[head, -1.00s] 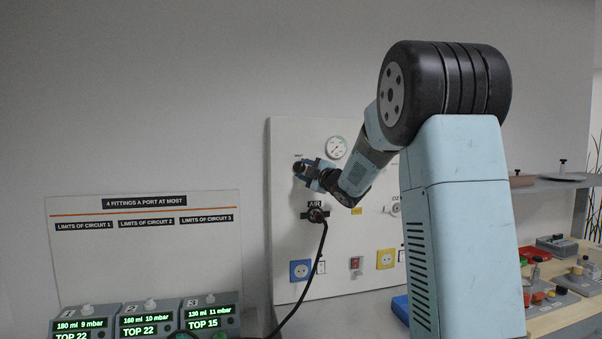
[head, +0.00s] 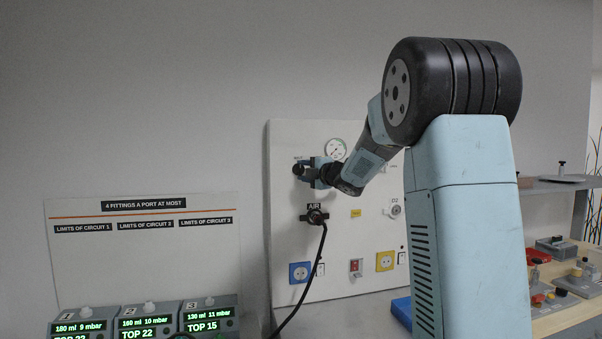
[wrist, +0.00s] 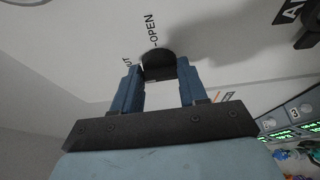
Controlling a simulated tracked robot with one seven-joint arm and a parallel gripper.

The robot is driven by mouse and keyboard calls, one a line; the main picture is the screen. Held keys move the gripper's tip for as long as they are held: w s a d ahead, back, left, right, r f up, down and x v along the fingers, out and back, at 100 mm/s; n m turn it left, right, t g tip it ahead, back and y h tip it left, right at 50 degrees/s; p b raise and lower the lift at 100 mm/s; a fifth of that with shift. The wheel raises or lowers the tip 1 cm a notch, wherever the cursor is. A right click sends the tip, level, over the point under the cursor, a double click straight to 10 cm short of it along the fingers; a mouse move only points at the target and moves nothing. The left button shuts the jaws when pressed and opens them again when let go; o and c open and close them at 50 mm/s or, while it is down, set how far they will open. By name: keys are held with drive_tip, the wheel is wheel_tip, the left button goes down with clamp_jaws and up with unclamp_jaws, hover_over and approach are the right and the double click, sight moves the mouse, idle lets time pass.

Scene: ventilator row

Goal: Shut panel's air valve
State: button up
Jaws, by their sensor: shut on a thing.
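The white wall panel (head: 340,262) stands behind my arm in the head view. My gripper (head: 308,173) is at its upper left. In the wrist view my gripper (wrist: 160,75) has its two blue fingers shut on a black valve handle (wrist: 158,60). The word OPEN is printed beside the handle, and part of another word, ending in UT, is to its left. The handle's end (head: 297,168) shows dark at the gripper's tip in the head view. The fingers hide its sides, and its exact angle is hard to tell.
Below the gripper is a black fitting (head: 314,216) labelled AIR, with a black hose (head: 308,275) hanging from it. A round gauge (head: 336,148) is close above my wrist. Several monitors (head: 148,322) stand at lower left. Shelves with parts are at right.

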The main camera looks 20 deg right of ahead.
drive_tip(key=shift+a+f, duration=0.25)
drive_tip(key=shift+a, duration=0.05)
drive_tip(key=o, duration=0.8)
drive_tip(key=shift+o, duration=1.3)
drive_tip(key=shift+d+r, duration=0.1)
drive_tip(key=shift+s+d, duration=0.1)
drive_tip(key=v, duration=1.3)
drive_tip(key=shift+s, duration=0.25)
drive_tip(key=shift+d, duration=0.15)
